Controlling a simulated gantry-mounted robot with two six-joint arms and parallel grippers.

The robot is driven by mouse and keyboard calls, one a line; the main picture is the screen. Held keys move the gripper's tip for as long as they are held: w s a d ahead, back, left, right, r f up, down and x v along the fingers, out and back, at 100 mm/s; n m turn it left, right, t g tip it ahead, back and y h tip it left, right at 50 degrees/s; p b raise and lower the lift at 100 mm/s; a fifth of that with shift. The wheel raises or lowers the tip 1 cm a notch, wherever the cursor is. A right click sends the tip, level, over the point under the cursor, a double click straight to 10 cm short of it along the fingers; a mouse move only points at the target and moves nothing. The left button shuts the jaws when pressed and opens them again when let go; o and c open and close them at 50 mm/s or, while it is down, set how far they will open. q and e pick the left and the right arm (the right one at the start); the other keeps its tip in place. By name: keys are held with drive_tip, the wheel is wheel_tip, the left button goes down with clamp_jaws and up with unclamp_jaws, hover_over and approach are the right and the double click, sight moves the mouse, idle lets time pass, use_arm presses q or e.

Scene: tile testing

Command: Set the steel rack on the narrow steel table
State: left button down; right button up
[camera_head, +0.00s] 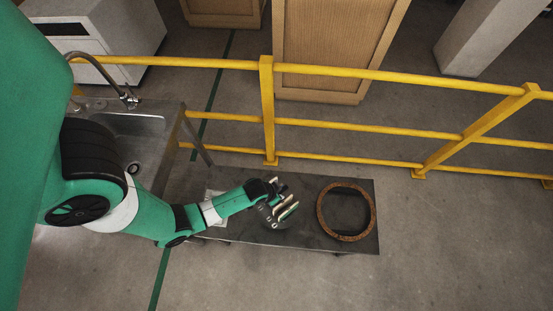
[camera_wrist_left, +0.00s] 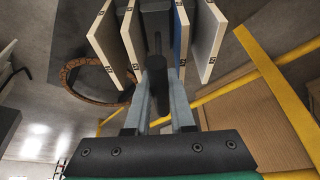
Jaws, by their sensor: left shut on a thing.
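The narrow steel table (camera_head: 308,236) is a long dark table in front of the yellow railing. My left gripper (camera_head: 272,188) reaches over its middle from the left. It is shut on the steel rack (camera_head: 270,219), which holds several upright tiles (camera_head: 287,208). In the left wrist view, the gripper fingers (camera_wrist_left: 160,105) close around the rack's dark central post (camera_wrist_left: 158,72). Pale tiles and a blue-faced one (camera_wrist_left: 181,35) stand on both sides of it. The rack's underside is hidden, so I cannot tell whether it touches the table. My right gripper is out of view.
A brown ring (camera_head: 321,222) lies on the table's right part, a little right of the rack. A pale flat item (camera_head: 215,215) lies at the left end, partly behind my arm. A steel sink (camera_head: 143,150) stands left. A yellow railing (camera_head: 268,110) runs behind the table.

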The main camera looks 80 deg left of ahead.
use_arm(q)
drive_tip(key=shift+s+b+x, duration=0.2)
drive_tip(key=shift+b+x, duration=0.85)
drive_tip(key=shift+x, duration=0.45)
drive_tip(key=shift+a+f, duration=0.15)
drive_tip(key=shift+f, duration=0.3)
drive_tip(key=shift+f, duration=0.2)
drive_tip(key=c, duration=0.8)
unclamp_jaws()
drive_tip(key=shift+s, duration=0.1)
drive_tip(key=shift+o, duration=0.2)
drive_tip(key=p+v, duration=0.8)
drive_tip(key=v, duration=0.4)
drive_tip(key=shift+r+p, duration=0.15)
drive_tip(key=shift+p, duration=0.2)
